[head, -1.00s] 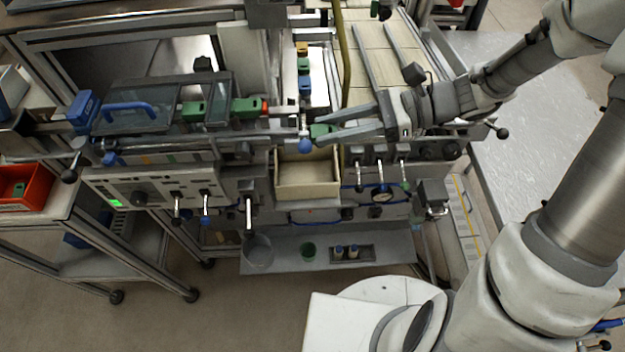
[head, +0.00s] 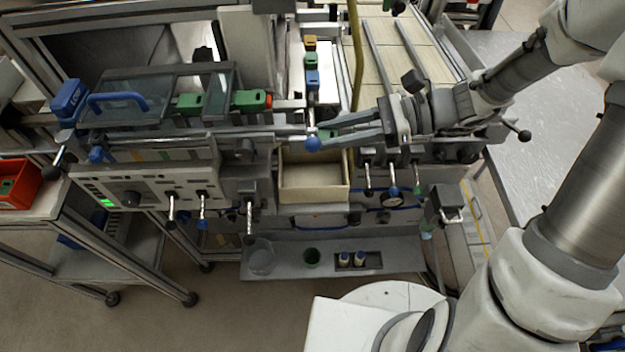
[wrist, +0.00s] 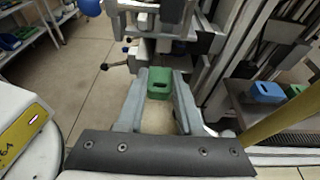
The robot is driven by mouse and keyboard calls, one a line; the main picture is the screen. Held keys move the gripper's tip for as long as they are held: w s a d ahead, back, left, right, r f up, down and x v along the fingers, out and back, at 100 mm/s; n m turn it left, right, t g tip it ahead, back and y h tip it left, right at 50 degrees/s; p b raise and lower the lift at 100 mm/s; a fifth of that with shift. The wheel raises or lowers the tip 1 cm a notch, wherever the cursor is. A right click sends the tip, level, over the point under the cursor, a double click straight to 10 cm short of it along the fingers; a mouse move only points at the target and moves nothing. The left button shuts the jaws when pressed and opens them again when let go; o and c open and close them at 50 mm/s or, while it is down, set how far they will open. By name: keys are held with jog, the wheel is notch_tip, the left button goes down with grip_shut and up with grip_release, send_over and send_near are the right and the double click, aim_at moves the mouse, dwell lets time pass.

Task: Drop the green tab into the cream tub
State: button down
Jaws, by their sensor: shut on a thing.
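My gripper (head: 329,134) is shut on the green tab (wrist: 159,84), a small green block held between the fingertips in the wrist view. In the head view only a bit of the tab (head: 324,133) shows, beside a blue knob and the fingers. The cream tub (head: 313,196) is an open box on the front of the machine. My gripper is above and behind it, near its back edge. The tub's inside looks empty where it shows. A cream patch shows between the fingers in the wrist view; I cannot tell whether it is the tub.
A blue ball knob (head: 313,143) stands close to the fingertips. Other green blocks (head: 189,102) sit on the rail at left. A yellow, a green and a blue block (head: 312,78) stand in a row behind. Levers (head: 394,190) hang right of the tub.

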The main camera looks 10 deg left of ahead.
jog(key=shift+f+b, duration=0.8)
jog(key=shift+f, duration=0.4)
jog(key=shift+c, duration=2.4)
grip_release()
jog(key=p+v, duration=0.1)
jog(key=v, duration=1.6)
jog(key=shift+d+r+p, duration=0.2)
jog(key=shift+p, duration=0.15)
jog(key=shift+s, duration=0.1)
